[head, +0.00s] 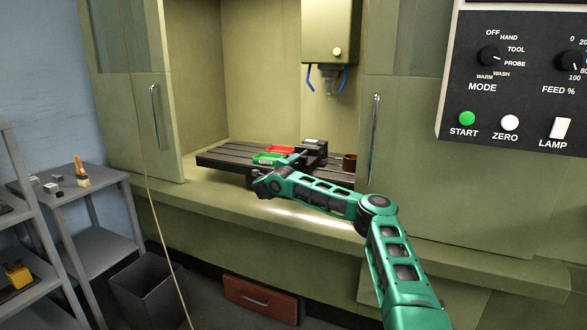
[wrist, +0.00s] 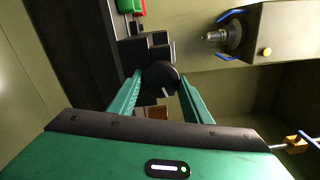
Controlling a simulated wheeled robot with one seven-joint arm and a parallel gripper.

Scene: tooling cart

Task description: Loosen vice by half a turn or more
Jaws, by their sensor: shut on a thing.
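The dark vice (head: 312,149) sits on the slotted machine table inside the open enclosure. In the wrist view the vice (wrist: 153,45) shows as dark blocks behind a round black knob (wrist: 163,80) with a white mark on its face. My gripper (wrist: 160,77) has one green finger on each side of the knob and is shut on it. In the head view my green arm reaches into the enclosure, and my gripper (head: 292,160) is at the near side of the vice. The arm and gripper hide the knob there.
A red tray (head: 281,149) and a green tray (head: 268,158) are left of the vice on the table (head: 222,157). A brown cup (head: 349,162) stands to the right. The spindle (head: 328,82) with blue nozzles hangs above. Enclosure doors flank the opening; a control panel (head: 520,90) is at right.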

